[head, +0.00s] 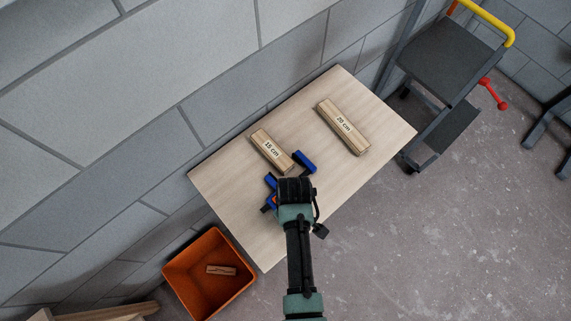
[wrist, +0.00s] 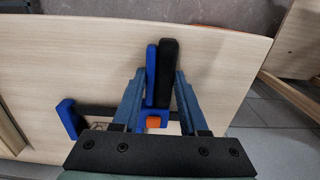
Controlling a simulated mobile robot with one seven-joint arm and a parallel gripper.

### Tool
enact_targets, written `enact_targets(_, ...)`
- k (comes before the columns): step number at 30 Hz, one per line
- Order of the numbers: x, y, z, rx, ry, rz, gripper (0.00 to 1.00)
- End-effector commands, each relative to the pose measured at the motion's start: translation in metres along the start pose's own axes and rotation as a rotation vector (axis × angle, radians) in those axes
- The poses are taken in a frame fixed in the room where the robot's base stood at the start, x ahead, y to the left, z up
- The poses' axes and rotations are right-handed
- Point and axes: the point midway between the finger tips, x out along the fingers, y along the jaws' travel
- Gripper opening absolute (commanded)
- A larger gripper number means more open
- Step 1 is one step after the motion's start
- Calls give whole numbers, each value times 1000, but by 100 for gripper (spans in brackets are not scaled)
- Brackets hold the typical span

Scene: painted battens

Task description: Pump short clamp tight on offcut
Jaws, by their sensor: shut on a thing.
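The short clamp lies on the table, with blue jaws, a black bar and an orange part (wrist: 153,122). Its blue end jaw (head: 305,161) shows near the end of the 15 cm batten, and at the left in the wrist view (wrist: 70,118). My gripper (wrist: 160,80) is shut on the clamp's blue and black handle levers (wrist: 152,75), which stand close together. A pale piece with dark marks (wrist: 98,125) shows between the jaws by the bar; it may be the offcut. My gripper hides most of the clamp in the head view, and jaw contact cannot be told.
Battens marked 15 cm (head: 268,148) and 20 cm (head: 343,127) lie on the wooden table (head: 225,185). An orange crate (head: 180,277) with a small wood piece (head: 221,270) stands below its left edge. The table's left part is clear.

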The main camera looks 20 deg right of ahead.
Motion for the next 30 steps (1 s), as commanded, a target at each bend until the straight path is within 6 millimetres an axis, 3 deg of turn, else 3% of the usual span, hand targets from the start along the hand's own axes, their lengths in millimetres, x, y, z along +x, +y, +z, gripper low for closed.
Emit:
enact_targets(11, 0, -1, 0, -1, -1, -1, 0)
enact_targets(12, 0, -1, 0, -1, -1, -1, 44)
enact_targets(19, 0, 2, 0, -1, -1, -1, 85)
enact_targets(30, 0, 9, 0, -1, 0, 0, 85)
